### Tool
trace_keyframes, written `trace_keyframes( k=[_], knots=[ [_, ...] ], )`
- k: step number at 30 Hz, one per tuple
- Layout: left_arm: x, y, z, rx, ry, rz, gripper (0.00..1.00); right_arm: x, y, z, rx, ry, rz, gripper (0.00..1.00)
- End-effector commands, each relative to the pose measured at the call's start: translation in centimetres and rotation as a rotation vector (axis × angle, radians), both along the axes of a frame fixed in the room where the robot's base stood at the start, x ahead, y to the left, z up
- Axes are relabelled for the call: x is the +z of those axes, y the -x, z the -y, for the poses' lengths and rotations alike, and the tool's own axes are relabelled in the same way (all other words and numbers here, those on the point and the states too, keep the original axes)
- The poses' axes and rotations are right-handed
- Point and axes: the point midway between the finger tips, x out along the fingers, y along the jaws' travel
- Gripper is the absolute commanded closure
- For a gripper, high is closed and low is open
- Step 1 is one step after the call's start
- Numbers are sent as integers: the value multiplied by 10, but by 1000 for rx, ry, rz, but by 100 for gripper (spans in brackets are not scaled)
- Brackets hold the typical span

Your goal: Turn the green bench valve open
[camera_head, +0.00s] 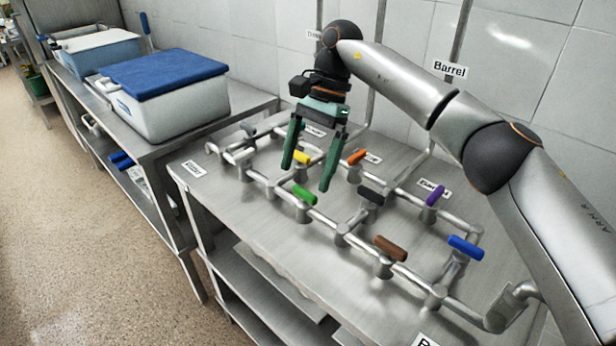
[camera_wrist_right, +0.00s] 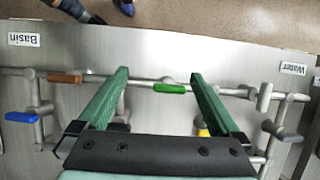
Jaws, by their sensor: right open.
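The green valve (camera_head: 304,194) is a short green lever handle on the steel pipework of the bench, near its front side. In the right wrist view the green handle (camera_wrist_right: 169,88) lies crosswise in the gap between my finger images. My right gripper (camera_head: 306,177) is open, with two green fingers pointing down near the green valve and the yellow one. It also shows in the right wrist view (camera_wrist_right: 159,74). Nothing is held between its fingers. I cannot tell whether a finger touches the green handle. My left gripper is not in view.
Close by are yellow (camera_head: 301,158), orange (camera_head: 356,157), black (camera_head: 371,196), purple (camera_head: 434,195), brown (camera_head: 390,248) and blue (camera_head: 465,248) handles. A white box with a blue lid (camera_head: 165,72) stands on the left table. A tiled wall is behind.

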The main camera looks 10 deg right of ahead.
Motion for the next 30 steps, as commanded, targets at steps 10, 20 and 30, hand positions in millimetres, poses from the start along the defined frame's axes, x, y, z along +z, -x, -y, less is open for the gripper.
trace_keyframes(
  k=[10,20,30],
  knots=[
    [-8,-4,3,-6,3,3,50,31,43,-9,4,0,2,0],
    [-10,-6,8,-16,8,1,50,52,88,-19,2,-1,2,0],
    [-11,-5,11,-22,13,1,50,60,104,-22,0,-1,-1,0]
  ],
)
